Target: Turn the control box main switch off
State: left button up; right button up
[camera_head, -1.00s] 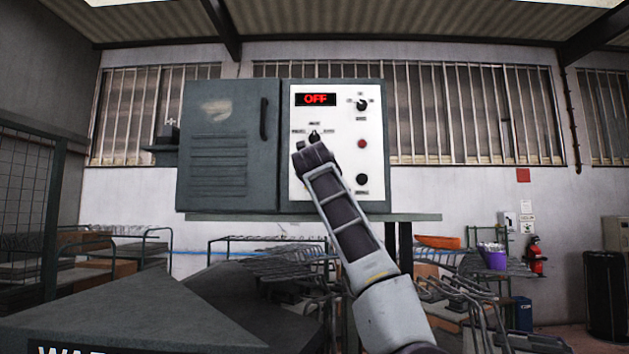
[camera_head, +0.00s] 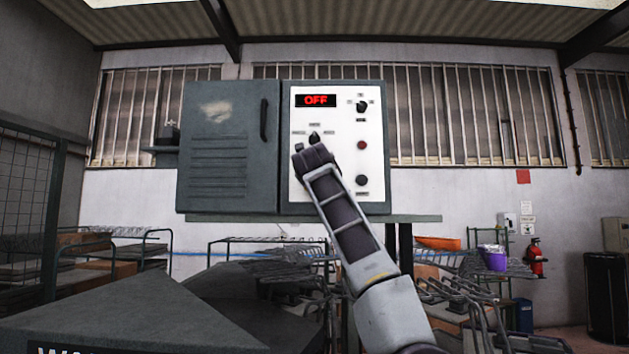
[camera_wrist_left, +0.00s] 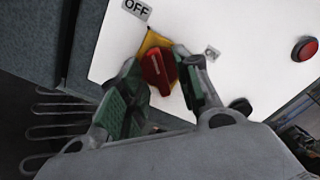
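The control box (camera_head: 228,185) is a grey cabinet with a white panel (camera_head: 345,190) and a red display (camera_head: 316,100) reading OFF. My left gripper (camera_wrist_left: 165,85) is in front of the panel's left part; its arm hides the main switch in the head view. In the left wrist view the main switch is a red handle (camera_wrist_left: 158,70) on a yellow plate (camera_wrist_left: 152,42), below an OFF label (camera_wrist_left: 137,8). The handle sits between my green-padded fingers, which stand apart around it; firm contact is not clear. My right gripper is not in view.
A red button (camera_wrist_left: 305,48) and a black knob (camera_wrist_left: 240,105) are right of my fingers in the left wrist view. The panel also has a selector (camera_head: 315,138) just above my gripper and a knob (camera_head: 361,106) at upper right. The door handle (camera_head: 264,118) stands out left.

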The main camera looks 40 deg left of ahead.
pick_arm(q)
jog(key=v, duration=1.2)
dwell(0.5)
dwell(0.4)
